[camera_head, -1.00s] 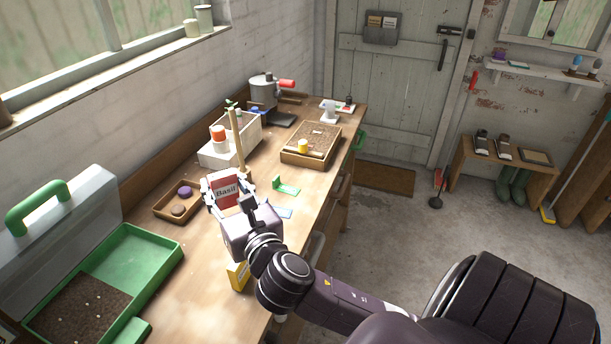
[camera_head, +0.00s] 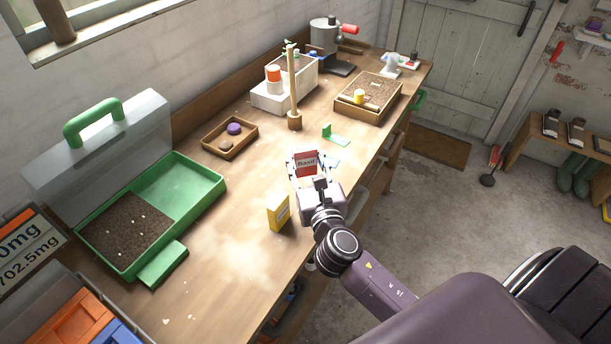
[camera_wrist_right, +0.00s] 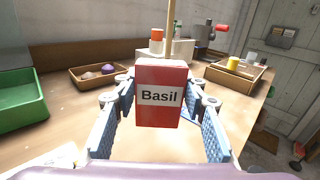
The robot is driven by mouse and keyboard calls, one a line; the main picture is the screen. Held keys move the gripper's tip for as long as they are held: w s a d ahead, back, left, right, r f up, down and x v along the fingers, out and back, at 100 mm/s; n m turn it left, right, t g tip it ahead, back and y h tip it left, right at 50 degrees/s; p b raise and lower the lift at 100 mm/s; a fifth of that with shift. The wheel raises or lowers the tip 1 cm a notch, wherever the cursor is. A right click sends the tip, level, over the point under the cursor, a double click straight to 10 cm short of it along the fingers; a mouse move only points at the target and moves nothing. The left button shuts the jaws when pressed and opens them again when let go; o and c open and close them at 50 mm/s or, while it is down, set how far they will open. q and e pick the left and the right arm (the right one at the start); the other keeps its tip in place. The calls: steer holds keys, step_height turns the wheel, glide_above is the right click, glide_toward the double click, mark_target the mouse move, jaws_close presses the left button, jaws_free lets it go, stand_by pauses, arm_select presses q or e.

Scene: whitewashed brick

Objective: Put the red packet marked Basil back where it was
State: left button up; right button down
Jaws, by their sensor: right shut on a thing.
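The red packet (camera_head: 306,162) with a white label reading "Basil" is upright between the fingers of my right gripper (camera_head: 305,165). The right gripper is shut on it over the bench's front half. The wrist view shows the packet (camera_wrist_right: 160,110) face on, with a blue-padded finger on each side. I cannot tell how high it is above the bench (camera_head: 235,255). A yellow packet (camera_head: 279,212) stands on the bench to the left of my right wrist. My left gripper is not in view.
A wooden post (camera_head: 293,85) stands behind the packet. A green bracket (camera_head: 335,137) lies to its right. Further back are a small wooden tray (camera_head: 232,152), a white box (camera_head: 268,102) and a soil tray (camera_head: 365,112).

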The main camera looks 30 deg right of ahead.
mark_target(306, 175)
steer(key=shift+f+b, duration=0.85)
steer(key=shift+f, duration=1.7)
steer(key=shift+f, duration=0.2)
steer(key=c, duration=1.5)
jaws_free()
steer(key=shift+r, duration=0.1)
steer(key=shift+o, duration=0.2)
steer(key=shift+r, duration=0.2)
steer(key=b+v, duration=0.1)
steer(key=v, duration=0.6)
steer(key=b+v, duration=0.1)
steer(key=v, duration=0.2)
steer(key=shift+s+f+b, duration=0.2)
steer(key=shift+f+b, duration=0.1)
steer(key=shift+v, duration=0.85)
steer(key=shift+r, duration=0.2)
